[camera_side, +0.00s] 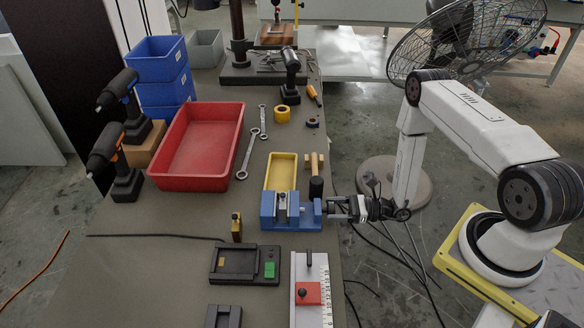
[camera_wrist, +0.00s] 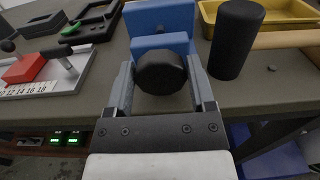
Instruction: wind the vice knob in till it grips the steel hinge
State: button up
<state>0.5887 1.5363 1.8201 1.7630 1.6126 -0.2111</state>
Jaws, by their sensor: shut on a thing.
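The blue vice (camera_side: 290,222) stands at the right edge of the bench, and part of it shows in the wrist view (camera_wrist: 160,20). The steel hinge (camera_side: 282,206) is a small grey piece upright between the vice jaws; whether the jaws touch it cannot be told. In the wrist view it is hidden behind the vice. The black round vice knob (camera_wrist: 161,73) faces my gripper. My gripper (camera_side: 335,207) reaches in from the right, its two fingers on either side of the knob and shut on it.
A hammer with a black head (camera_wrist: 237,40) lies close beside the vice, near my right finger in the wrist view. A yellow tray (camera_side: 281,170) sits behind the vice. A black fixture (camera_side: 238,266) and a ruled slide with a red block (camera_side: 309,293) are in front.

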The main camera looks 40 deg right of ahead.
jog(key=shift+m, duration=0.3)
jog(key=m, duration=0.3)
jog(key=shift+w+d+f+m, duration=0.1)
jog(key=shift+m, duration=1.9)
jog(key=o, duration=1.2)
jog(key=shift+d, duration=0.1)
jog(key=shift+v, duration=3.9)
